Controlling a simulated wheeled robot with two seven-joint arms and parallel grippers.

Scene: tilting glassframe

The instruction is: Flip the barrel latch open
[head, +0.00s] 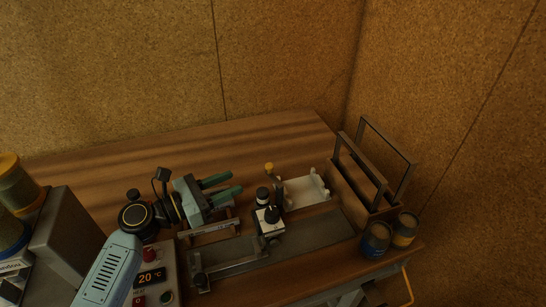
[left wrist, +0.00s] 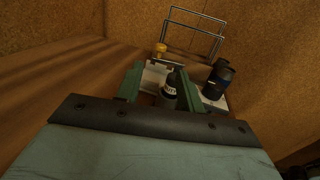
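A pale plate-like fitting (head: 303,192) with a yellow-knobbed lever (head: 269,168) sits on the bench; I take it for the barrel latch, but its bolt is too small to make out. In the left wrist view the yellow knob (left wrist: 161,48) stands beyond my fingertips and the pale fitting (left wrist: 154,74) shows between them. My left gripper (head: 235,182) is open, its two green fingers apart and pointing right toward the fitting, short of it in the head view. Nothing is held between the fingers (left wrist: 160,72). My right gripper is not in view.
A wire frame rack (head: 385,155) and two jars (head: 375,240) are at the right. A temperature box (head: 150,278) is at front left. The back left bench (head: 100,170) is clear.

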